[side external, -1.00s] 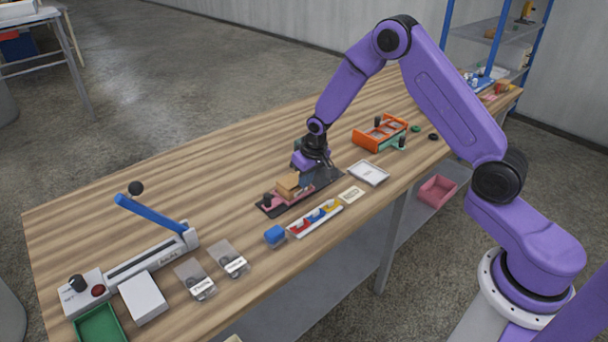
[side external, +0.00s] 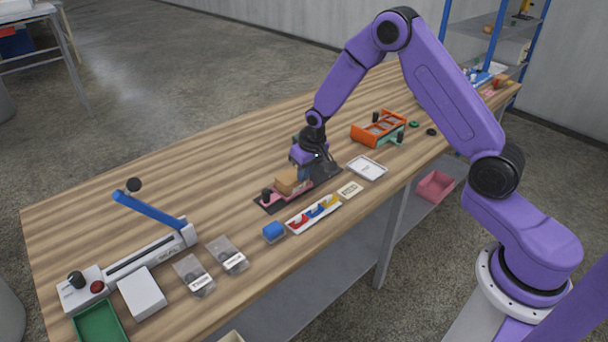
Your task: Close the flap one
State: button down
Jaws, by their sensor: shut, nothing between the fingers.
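My gripper (side external: 318,166) is low over a pink and dark fixture (side external: 287,197) near the middle of the bench. The jaws are shut and empty. The fixture has a tan block (side external: 288,181) on top and a black knob at its left end. A dark flat panel (side external: 327,173) at its right end lies partly behind my gripper. I cannot tell which part is flap one, whether it is open, or whether my fingers touch the panel.
An orange frame with black knobs (side external: 365,134) stands to the right. A white tray (side external: 368,168), a coloured strip (side external: 314,214) and a blue block (side external: 273,231) lie along the front. A blue-handled lever device (side external: 150,211) stands left. The wooden bench (side external: 215,165) is clear behind.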

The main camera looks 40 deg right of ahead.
jog(key=s+r, duration=0.7)
jog(key=r, duration=0.5)
jog(key=r+g, duration=0.2)
jog(key=g, duration=0.1)
send_over(292, 176)
jog(key=s, duration=0.2)
jog(key=f, duration=1.4)
jog(key=shift+s+d+f, duration=0.1)
jog(key=shift+d+f, duration=0.15)
jog(key=shift+d, duration=0.05)
jog(key=shift+s+f, duration=0.2)
jog(key=shift+f, duration=0.45)
